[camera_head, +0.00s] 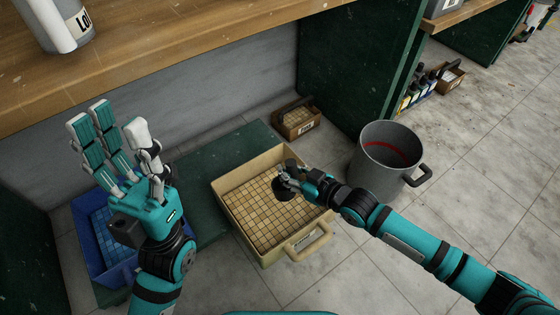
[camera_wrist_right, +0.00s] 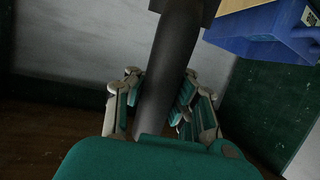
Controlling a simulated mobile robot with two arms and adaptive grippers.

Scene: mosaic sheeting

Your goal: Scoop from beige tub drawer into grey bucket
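The beige tub drawer (camera_head: 309,240) stands on the floor with a layer of small tan mosaic tiles in it. The grey bucket (camera_head: 386,160) stands to its right, with a red line inside; no contents are visible. My right gripper (camera_head: 294,178) is over the tub's right part, its fingers closed around a dark handle. The handle shows as a thick dark grey rod (camera_wrist_right: 167,75) in the right wrist view, between the fingers (camera_wrist_right: 160,105). A small black rounded part (camera_head: 286,190) shows below the hand; its shape is mostly hidden. My left gripper (camera_head: 115,140) is open, empty, fingers up.
A blue tub (camera_head: 84,235) with blue tiles stands behind my left arm and shows in the wrist view (camera_wrist_right: 262,45). A small brown box (camera_head: 297,122) sits behind the beige tub. The wooden bench top (camera_head: 190,40) overhangs above. Floor right of the bucket is clear.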

